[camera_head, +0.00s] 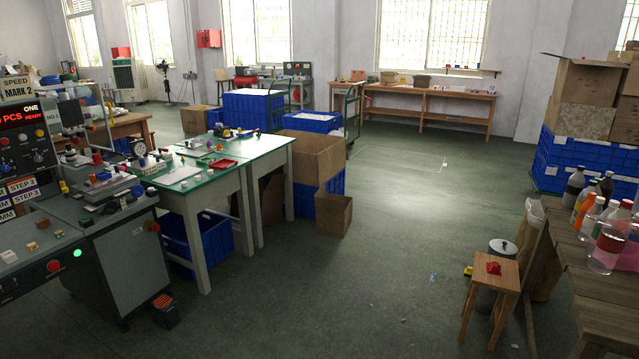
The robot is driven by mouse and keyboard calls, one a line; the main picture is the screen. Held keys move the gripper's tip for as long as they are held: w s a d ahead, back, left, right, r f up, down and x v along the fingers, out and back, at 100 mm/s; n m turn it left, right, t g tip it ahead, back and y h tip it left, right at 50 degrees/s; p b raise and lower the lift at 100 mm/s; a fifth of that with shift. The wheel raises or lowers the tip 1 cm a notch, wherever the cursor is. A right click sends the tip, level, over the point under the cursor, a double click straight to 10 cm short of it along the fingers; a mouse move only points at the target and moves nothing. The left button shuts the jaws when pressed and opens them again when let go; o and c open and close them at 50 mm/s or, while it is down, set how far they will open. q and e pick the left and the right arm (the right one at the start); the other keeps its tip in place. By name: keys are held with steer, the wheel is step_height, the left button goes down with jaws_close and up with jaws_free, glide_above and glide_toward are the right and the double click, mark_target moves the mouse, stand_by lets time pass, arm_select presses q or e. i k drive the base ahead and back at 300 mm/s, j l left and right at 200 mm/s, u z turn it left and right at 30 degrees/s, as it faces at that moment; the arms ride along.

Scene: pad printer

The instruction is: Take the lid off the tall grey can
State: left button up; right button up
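The stool's seat and legs hide part of the can's body. Neither of my grippers is in the head view.
The wooden stool (490,284) with a red object (493,268) on it stands close in front of the can. A wooden table (600,285) with several bottles is at the right. The green floor (385,260) in the middle is mostly clear.

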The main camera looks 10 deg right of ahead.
mark_target(502, 246)
steer(key=i+j, duration=0.1)
steer(key=i, duration=0.85)
steer(key=i+j, duration=0.1)
steer(key=i, duration=0.8)
steer(key=i+j+z, duration=0.1)
steer(key=i+z, duration=0.3)
steer(key=i+j+z, duration=0.2)
steer(key=i+z, duration=0.2)
steer(key=i+j+z, duration=0.6)
steer(key=z, duration=0.15)
steer(key=i+j+z, duration=0.2)
steer(key=j+z, duration=0.2)
steer(key=j, duration=0.2)
steer(key=i+j+z, duration=0.1)
steer(key=j+z, duration=0.7)
steer(key=j, duration=0.3)
steer(key=j+z, duration=0.35)
steer(key=j, duration=0.25)
steer(key=i+j, duration=0.1)
steer(key=i, duration=0.75)
steer(key=i+j, duration=0.15)
steer(key=i, duration=0.65)
steer(key=j+u, duration=0.05)
